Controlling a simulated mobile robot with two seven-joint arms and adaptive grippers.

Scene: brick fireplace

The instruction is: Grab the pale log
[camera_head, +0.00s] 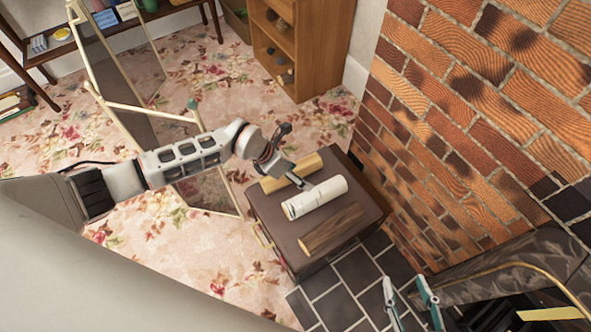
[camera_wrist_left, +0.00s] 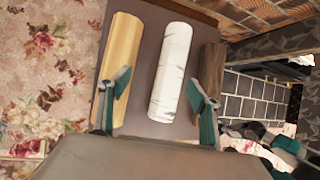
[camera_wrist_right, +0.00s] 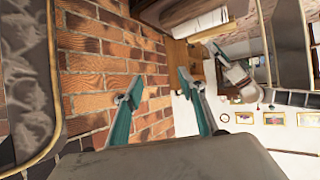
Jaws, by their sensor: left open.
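Three logs lie side by side on a low dark brown stand (camera_head: 262,208). The pale white log (camera_head: 322,195) with fine dark marks is in the middle, and it also shows in the left wrist view (camera_wrist_left: 171,75). A yellowish log (camera_head: 291,172) lies on one side and a dark brown log (camera_head: 332,229) on the other. My left gripper (camera_wrist_left: 158,84) is open over the stand, its fingers appearing on either side of the white log without visible contact. In the head view it hides part of the logs. My right gripper (camera_head: 407,286) is open and empty near the hearth.
A brick wall (camera_head: 480,110) rises right of the stand, with dark hearth tiles (camera_head: 345,290) below. A wooden shelf (camera_head: 310,45) stands behind. A cream-framed folding panel (camera_head: 120,60) is beside my left arm. Flowered carpet (camera_head: 215,265) is open left of the stand.

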